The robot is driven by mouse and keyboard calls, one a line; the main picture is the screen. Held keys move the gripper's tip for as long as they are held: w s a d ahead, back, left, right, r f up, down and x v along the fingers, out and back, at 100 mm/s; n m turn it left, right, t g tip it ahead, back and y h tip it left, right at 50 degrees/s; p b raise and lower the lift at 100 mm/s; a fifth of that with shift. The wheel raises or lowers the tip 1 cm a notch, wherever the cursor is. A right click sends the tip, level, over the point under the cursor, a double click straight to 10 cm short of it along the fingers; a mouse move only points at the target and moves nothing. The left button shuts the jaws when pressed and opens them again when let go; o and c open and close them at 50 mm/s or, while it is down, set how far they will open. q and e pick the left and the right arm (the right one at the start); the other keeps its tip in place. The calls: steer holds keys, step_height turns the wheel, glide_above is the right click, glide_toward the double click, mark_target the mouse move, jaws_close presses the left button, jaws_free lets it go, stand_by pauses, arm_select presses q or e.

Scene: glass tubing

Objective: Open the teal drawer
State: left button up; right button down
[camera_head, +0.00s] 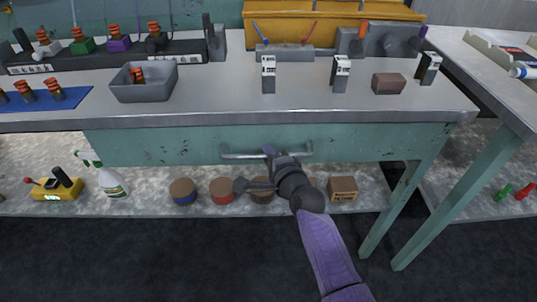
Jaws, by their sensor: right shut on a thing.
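The teal drawer (180,148) sits under the grey workbench top (220,117). Its front looks flush with the bench frame, though a small gap would be hard to see. A horizontal metal bar handle (235,155) is on the drawer front. My right gripper (270,154) is at the handle's middle and is shut on it. The gripper hides part of the handle. My right arm, with a purple sleeve, comes up from the bottom right. My left gripper is not in view.
A lower shelf holds a spray bottle (113,182), a yellow device (55,186), several round tins (183,191) and a small brown box (343,189). A grey bin (145,82) stands on the bench. Teal table legs (390,211) stand at right. The dark floor in front is clear.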

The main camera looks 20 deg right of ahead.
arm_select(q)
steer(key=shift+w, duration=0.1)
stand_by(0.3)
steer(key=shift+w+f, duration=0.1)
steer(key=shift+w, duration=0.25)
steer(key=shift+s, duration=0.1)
